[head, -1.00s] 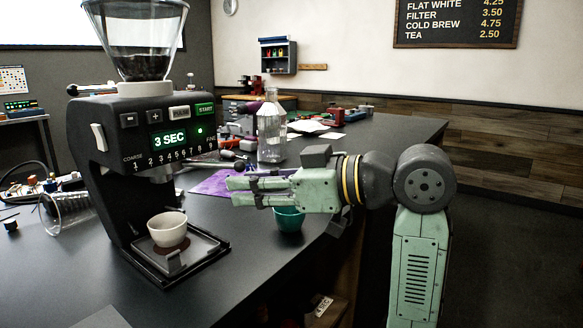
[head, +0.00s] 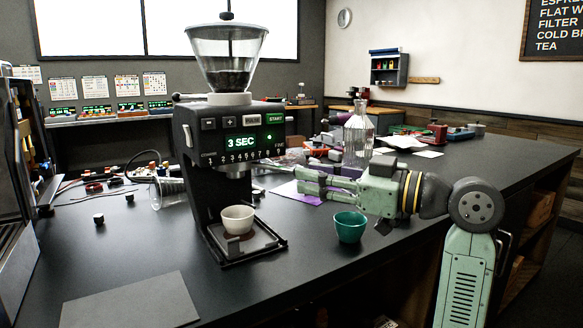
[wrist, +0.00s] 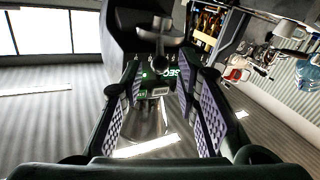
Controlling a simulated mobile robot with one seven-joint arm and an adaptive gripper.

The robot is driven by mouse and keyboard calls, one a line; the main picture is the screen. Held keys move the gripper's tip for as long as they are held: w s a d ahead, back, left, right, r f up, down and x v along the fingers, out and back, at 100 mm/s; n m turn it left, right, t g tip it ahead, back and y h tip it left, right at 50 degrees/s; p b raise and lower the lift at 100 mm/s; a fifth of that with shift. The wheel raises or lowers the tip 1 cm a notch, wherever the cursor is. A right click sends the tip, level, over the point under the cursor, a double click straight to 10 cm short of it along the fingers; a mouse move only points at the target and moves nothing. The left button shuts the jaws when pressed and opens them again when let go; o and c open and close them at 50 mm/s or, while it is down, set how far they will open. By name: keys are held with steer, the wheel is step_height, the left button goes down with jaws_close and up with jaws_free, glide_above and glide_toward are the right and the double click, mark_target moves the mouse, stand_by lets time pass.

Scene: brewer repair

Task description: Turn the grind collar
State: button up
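The black coffee grinder (head: 207,180) stands on the dark counter, with a clear hopper on top and a "3 SEC" display. The grind collar (head: 240,157) is below the display, with a numbered scale above it. A slim lever (head: 265,165) seems to stick out from it to the right. My green gripper (head: 306,181) is to the right of the grinder, with its fingers toward it and apart from it. In the wrist view my gripper (wrist: 158,112) is open with nothing between its pads.
A white cup (head: 238,218) stands on the grinder's drip tray (head: 270,243). A teal cup (head: 350,228) is below my gripper. A grey mat (head: 130,302) lies on open counter at front left.

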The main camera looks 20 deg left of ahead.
mark_target(288, 171)
steer(key=a, duration=0.4)
steer(key=w+a+p, duration=0.1)
steer(key=a, duration=0.1)
jaws_close()
stand_by(0.3)
stand_by(0.4)
